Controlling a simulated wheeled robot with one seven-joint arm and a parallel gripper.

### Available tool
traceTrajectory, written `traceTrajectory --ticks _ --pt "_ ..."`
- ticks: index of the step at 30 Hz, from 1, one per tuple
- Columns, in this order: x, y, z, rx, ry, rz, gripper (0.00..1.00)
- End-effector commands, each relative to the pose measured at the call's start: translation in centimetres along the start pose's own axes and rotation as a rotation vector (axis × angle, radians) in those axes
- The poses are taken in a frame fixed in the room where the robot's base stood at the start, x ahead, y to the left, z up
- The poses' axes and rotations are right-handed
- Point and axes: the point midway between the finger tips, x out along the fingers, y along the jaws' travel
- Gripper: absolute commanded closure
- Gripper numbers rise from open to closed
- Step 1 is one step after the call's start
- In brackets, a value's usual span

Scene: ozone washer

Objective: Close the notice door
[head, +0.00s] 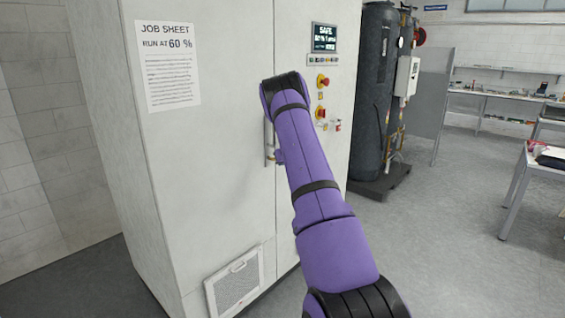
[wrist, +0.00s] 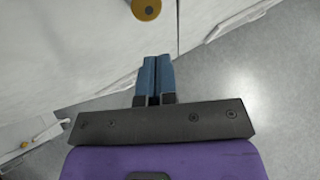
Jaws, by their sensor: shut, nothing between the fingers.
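The notice door (head: 215,150) is the pale front panel of the tall cabinet, bearing a printed job sheet (head: 168,65) that reads "RUN AT 60 %". A vertical bar handle (head: 268,140) is near its right edge, beside a seam. The door looks nearly flush there; I cannot tell whether it is fully closed. My purple arm crosses in front of the cabinet and hides part of the seam; the fingers are not clear in the head view. In the wrist view my gripper (wrist: 153,62) has its blue fingers together and empty, close to the pale cabinet front.
Right of the seam are a small display (head: 324,38) and red buttons (head: 322,81). A grille (head: 235,283) is low on the cabinet. A dark tank (head: 375,95) stands to the right. A brass-coloured round part (wrist: 146,9) is ahead of the fingers. Grey floor is open at right.

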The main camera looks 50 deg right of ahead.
Motion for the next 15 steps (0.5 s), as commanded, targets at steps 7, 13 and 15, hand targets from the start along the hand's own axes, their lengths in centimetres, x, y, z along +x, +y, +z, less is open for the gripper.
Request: traceTrajectory --ticks 7,13,15 --pt "-2.9 -0.5 0.1 0.001 -0.002 -0.003 1.0" --pt "-5.8 -0.7 0.1 0.001 -0.002 -0.004 1.0" --pt "-6.9 -0.8 0.1 0.001 -0.002 -0.004 1.0"
